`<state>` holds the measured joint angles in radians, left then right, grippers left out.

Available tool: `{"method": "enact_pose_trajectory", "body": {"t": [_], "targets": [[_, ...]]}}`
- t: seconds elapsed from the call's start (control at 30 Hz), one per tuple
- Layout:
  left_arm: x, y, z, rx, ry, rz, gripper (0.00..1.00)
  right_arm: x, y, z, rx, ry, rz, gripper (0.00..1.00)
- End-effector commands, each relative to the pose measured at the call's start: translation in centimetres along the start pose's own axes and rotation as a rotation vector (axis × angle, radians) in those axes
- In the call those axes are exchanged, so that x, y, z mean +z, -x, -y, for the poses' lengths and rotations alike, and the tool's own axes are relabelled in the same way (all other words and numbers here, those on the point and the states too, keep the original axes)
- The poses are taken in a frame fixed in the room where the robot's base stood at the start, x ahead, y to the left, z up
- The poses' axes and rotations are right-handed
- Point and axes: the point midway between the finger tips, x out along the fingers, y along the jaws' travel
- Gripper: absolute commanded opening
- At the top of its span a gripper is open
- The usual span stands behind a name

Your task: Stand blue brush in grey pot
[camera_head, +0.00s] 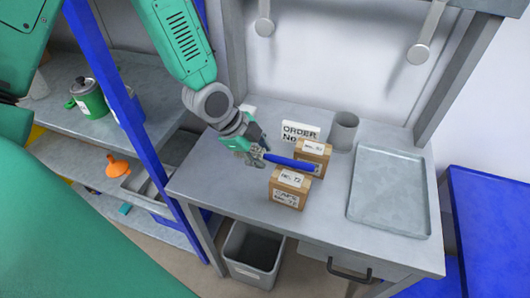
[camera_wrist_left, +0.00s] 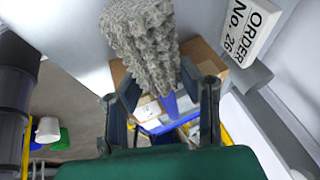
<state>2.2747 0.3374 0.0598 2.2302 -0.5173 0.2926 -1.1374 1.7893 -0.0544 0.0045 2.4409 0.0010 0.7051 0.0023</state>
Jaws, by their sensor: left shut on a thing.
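The blue brush shows in the head view as a blue handle (camera_head: 290,162) lying roughly level above the workbench and pointing right. In the left wrist view its shaggy grey bristle head (camera_wrist_left: 145,45) rises between and beyond the fingers, with a bit of blue handle below. My left gripper (camera_head: 257,153) is shut on the brush; its fingers also show in the left wrist view (camera_wrist_left: 165,98). The grey pot (camera_head: 344,131) stands upright at the back of the bench, right of the gripper and apart from the brush. My right gripper is not in view.
Two cardboard boxes, one behind (camera_head: 314,153) and one in front (camera_head: 289,188), stand by the handle. A white order sign (camera_head: 301,130) stands behind them. A grey tray (camera_head: 390,193) lies at the right. A bin (camera_head: 253,254) is below. Blue posts and shelves are left.

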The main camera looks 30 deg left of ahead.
Motion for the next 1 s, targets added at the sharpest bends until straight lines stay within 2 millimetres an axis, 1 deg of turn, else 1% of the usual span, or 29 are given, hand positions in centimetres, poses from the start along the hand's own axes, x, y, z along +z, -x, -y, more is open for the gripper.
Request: {"method": "enact_pose_trajectory", "body": {"t": [0.03, 0.07, 0.1, 0.13, 0.43, 0.57, 0.67, 0.83, 1.0], "targets": [[0.0, -0.2, -0.1, 0.0, -0.002, 0.001, 0.0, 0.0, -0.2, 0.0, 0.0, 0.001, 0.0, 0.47], [-0.1, -0.2, -0.1, 0.0, -0.002, 0.002, 0.34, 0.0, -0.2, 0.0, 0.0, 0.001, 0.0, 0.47], [-0.3, -0.2, -0.1, 0.0, -0.002, 0.003, 0.48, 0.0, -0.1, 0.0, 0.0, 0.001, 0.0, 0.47], [-0.3, -0.2, -0.1, -0.001, -0.002, 0.003, 0.52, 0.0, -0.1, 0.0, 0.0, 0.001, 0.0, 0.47], [-0.8, -0.1, -0.1, -0.001, -0.005, 0.008, 0.52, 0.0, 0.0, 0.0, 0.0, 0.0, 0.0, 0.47], [-0.9, 0.9, 0.3, -0.001, -0.004, 0.004, 0.52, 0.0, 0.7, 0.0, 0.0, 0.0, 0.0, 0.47], [-0.7, 2.3, 0.3, -0.003, -0.002, 0.002, 0.52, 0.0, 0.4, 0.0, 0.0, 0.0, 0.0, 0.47], [-0.4, 5.9, 0.3, -0.005, 0.001, -0.002, 0.52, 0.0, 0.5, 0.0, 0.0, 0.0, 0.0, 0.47], [-0.7, 9.2, 0.4, -0.005, -0.002, 0.0, 0.52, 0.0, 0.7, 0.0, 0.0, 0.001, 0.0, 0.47]]}}
